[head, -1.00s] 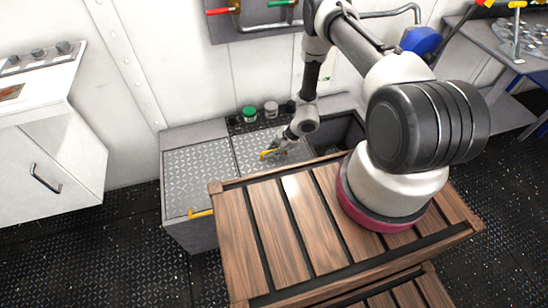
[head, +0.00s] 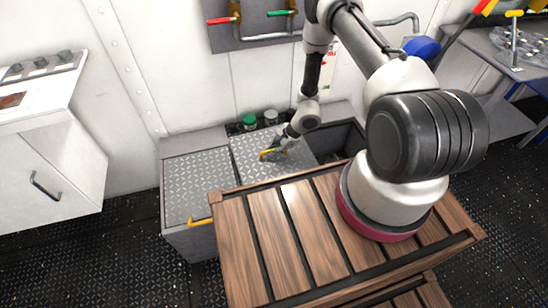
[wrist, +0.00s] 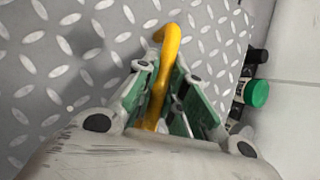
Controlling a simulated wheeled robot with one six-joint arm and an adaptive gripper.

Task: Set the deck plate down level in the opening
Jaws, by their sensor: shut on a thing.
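The deck plate (head: 245,150) is a grey tread-pattern sheet with a yellow handle (wrist: 169,60). My gripper (head: 271,154) is shut on that handle; the wrist view shows its green-padded fingers (wrist: 160,92) on both sides of the bar. The plate looks a little raised and roughly level, its far edge covering part of the black tray behind. A dark open bay (head: 345,138) shows to its right, partly hidden by my arm. What lies directly under the plate is hidden.
A second tread plate (head: 196,178) with a yellow handle (head: 200,222) lies at the left. Jars, one green-lidded (head: 249,120), stand behind the held plate, close to its far edge. The wooden slatted top (head: 275,230) is in front; a white wall is behind.

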